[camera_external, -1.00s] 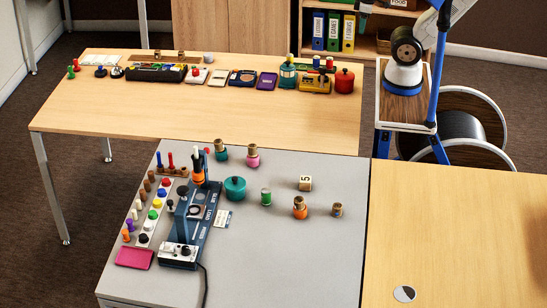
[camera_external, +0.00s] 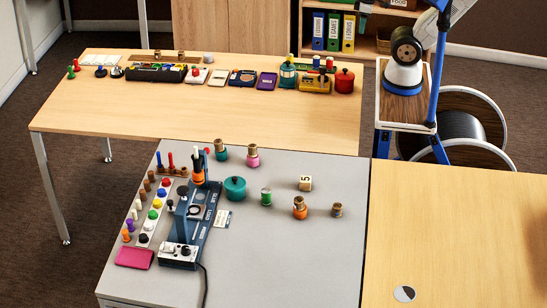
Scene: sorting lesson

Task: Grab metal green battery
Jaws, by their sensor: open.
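A small green cylinder with pale metal-like ends (camera_external: 266,198), which looks like the green battery, stands upright on the grey table (camera_external: 300,265), right of a teal lidded pot (camera_external: 235,188). Nothing touches it. My arm's base and lower part (camera_external: 404,62) are at the upper right, behind the tables. The arm runs up out of the picture, and I cannot make out my gripper in this view.
Right of the battery are a numbered cube (camera_external: 305,183), an orange piece with a brown top (camera_external: 300,209) and a small brown cylinder (camera_external: 337,210). A blue soldering-like device (camera_external: 200,222) stands left. The grey table's front right is clear.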

